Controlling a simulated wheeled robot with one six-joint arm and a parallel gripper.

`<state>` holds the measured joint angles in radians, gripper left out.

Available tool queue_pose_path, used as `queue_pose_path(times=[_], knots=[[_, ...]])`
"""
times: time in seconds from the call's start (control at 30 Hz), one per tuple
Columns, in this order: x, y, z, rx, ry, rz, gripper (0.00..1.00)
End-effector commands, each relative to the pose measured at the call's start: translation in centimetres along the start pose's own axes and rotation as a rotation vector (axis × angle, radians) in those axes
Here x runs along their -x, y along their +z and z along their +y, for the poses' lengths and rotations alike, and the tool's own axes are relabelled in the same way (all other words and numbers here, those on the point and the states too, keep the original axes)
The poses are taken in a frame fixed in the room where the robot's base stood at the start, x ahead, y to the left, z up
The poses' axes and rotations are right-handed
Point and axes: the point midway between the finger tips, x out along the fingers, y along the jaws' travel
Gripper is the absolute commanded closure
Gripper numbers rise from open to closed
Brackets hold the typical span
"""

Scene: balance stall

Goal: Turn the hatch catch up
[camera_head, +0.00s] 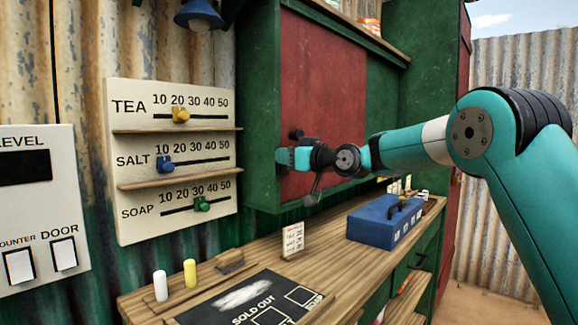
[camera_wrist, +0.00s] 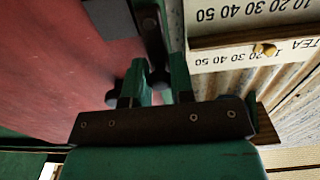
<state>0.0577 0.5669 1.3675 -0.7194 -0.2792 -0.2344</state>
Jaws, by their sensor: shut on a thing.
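The red hatch panel (camera_head: 322,95) stands in the green wall frame. It also fills the left of the wrist view (camera_wrist: 50,70). My gripper (camera_head: 286,158) is at the panel's lower left edge. In the wrist view, my gripper's two teal fingers (camera_wrist: 158,82) are closed around the lower end of the dark hatch catch (camera_wrist: 153,40). The catch runs away from the fingers toward the top of that view, along the panel's edge. In the head view, a dark knob-like part (camera_head: 296,134) shows just above the gripper; the rest of the catch is hidden.
A price board (camera_head: 172,160) with sliders hangs left of the hatch. The wooden counter (camera_head: 330,262) below holds a blue box (camera_head: 385,222), a small sign (camera_head: 293,240) and chalk-like sticks (camera_head: 190,272). A shelf ledge overhangs the hatch. Free air lies in front of the panel.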

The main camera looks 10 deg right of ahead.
Motion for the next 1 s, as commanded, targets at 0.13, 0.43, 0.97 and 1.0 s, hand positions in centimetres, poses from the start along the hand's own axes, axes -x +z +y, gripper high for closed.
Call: queue_pose_path(times=[0.13, 0.43, 0.97, 1.0], knots=[[0.01, 0.02, -0.05, 0.016, 0.0, 0.0, 1.0], [0.0, -0.05, -0.08, 0.019, 0.0, -0.001, 1.0], [0.43, 0.0, -0.03, 0.017, 0.001, 0.0, 0.52], [0.81, -0.01, 0.01, 0.018, 0.002, 0.0, 0.52]])
